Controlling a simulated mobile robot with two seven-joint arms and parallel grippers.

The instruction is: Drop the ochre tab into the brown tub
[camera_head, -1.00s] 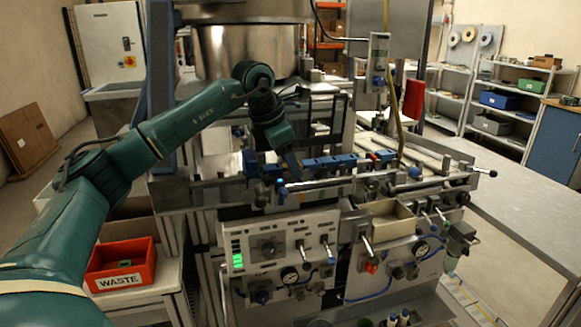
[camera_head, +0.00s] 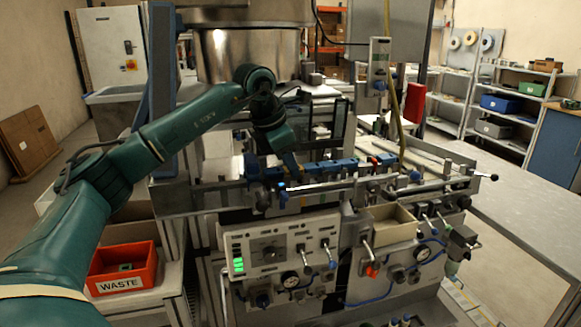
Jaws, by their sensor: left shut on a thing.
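My left gripper (camera_head: 293,168) is above the machine's rail, left of the middle of the view, pointing down. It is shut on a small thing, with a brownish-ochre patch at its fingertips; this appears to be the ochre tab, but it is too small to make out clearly. A tan-brown open tub (camera_head: 390,226), the one thing here that fits the brown tub, sits on the machine's front, lower right of the gripper and apart from it. My right gripper is not in view.
A red WASTE bin (camera_head: 122,270) stands on a low surface at the left. The rail (camera_head: 330,183) carries blue blocks and knobs near the gripper. Levers and gauges crowd the front panel. A grey table (camera_head: 530,195) at the right is clear.

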